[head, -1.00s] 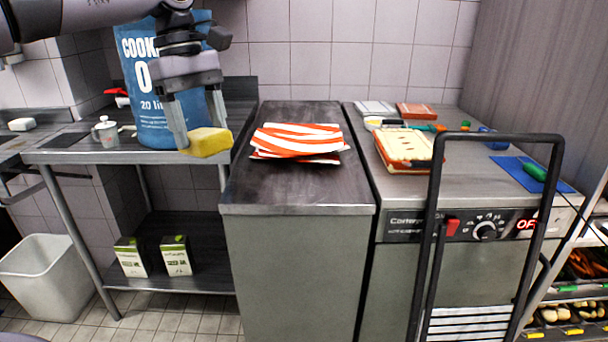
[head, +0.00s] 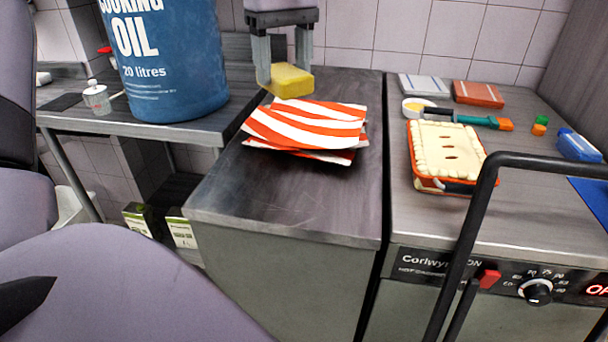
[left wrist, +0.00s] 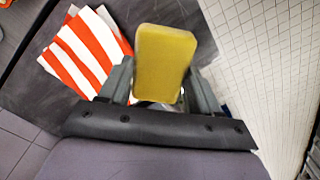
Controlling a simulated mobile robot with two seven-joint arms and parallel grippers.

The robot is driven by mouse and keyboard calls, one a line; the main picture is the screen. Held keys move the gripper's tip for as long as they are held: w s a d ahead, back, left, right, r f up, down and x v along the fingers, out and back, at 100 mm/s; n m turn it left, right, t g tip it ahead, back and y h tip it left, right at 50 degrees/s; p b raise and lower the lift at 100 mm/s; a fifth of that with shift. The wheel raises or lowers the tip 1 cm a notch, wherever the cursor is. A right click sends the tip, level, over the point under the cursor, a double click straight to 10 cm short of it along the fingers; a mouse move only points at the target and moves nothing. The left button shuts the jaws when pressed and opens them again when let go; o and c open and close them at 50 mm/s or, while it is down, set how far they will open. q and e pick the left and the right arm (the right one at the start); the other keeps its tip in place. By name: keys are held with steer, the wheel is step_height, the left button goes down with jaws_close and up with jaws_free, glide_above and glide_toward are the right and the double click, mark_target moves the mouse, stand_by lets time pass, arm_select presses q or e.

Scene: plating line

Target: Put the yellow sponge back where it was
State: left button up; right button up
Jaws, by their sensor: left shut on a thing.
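The yellow sponge (head: 288,80) is held in my left gripper (head: 284,72), whose two fingers come down from above on either side of it. It hangs over the back of the dark middle counter, just behind the striped cloth; whether it touches the counter is hard to tell. In the left wrist view the sponge (left wrist: 164,62) sits upright between the fingers, with the orange-and-white cloth (left wrist: 84,50) to its left. My right gripper does not show.
The folded striped cloth (head: 308,126) lies on the middle counter (head: 290,205), whose front is bare. A blue cooking oil drum (head: 166,62) stands on the left table. A pie in a red dish (head: 446,154) rests on the right unit, behind a black handle frame (head: 470,215).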

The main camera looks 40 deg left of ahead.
arm_select(q)
steer(key=shift+w+f, duration=0.15)
steer(key=shift+f, duration=0.15)
step_height(320, 180, down, 15)
steer(key=shift+r+b, duration=0.2)
steer(key=shift+b, duration=0.25)
step_height(320, 180, down, 5)
steer(key=shift+r, duration=0.1)
steer(key=o, duration=0.9)
steer(key=shift+o, duration=0.2)
steer(key=shift+r, duration=0.3)
step_height(320, 180, up, 12)
steer(key=shift+f, duration=0.25)
